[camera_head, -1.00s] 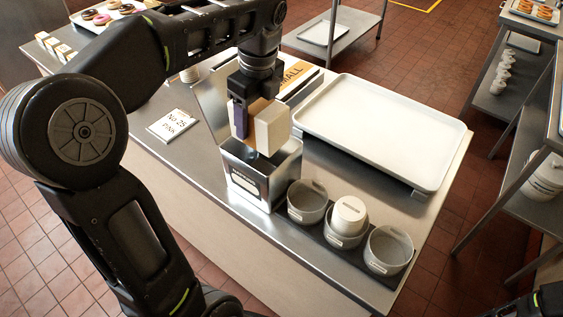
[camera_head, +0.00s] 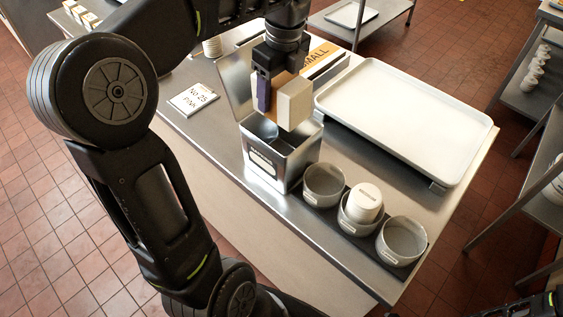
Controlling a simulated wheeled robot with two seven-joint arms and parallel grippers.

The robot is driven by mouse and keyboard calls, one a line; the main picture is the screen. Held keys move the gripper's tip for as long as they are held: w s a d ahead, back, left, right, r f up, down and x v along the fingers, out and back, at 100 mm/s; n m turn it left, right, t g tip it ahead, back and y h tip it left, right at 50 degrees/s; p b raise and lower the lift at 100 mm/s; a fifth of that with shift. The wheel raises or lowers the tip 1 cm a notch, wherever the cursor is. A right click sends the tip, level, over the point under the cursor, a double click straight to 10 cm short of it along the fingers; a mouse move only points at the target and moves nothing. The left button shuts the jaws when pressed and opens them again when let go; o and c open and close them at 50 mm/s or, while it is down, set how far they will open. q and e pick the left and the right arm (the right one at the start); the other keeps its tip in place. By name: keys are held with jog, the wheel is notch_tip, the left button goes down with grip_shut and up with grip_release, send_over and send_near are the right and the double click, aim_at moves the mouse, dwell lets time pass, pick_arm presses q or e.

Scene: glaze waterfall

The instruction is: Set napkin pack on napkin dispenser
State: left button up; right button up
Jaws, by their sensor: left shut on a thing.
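My left gripper (camera_head: 276,92) points down and is shut on the napkin pack (camera_head: 295,104), a cream block with a tan side. It holds the pack over the napkin dispenser (camera_head: 282,160), a steel box with an open top and a label on its front. The lid of the dispenser stands up behind, partly hidden by my gripper. The pack's lower edge is close to the box's opening; I cannot tell whether it touches the rim. A small dark part at the bottom right edge may be my right arm; its gripper does not show.
A large white tray (camera_head: 404,118) lies on the counter to the right. Several grey cups stand in a row in front, one holding a white labelled tub (camera_head: 365,199). A "No 25 PINK" card (camera_head: 194,99) lies to the left. A box marked SMALL (camera_head: 322,60) is behind.

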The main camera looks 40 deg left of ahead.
pick_arm(q)
notch_tip(320, 180, down, 14)
jog(key=b, duration=0.8)
jog(key=shift+r+b, duration=0.25)
jog(key=shift+b, duration=0.1)
jog(key=shift+f, duration=0.1)
notch_tip(320, 180, down, 4)
jog(key=shift+f, duration=0.2)
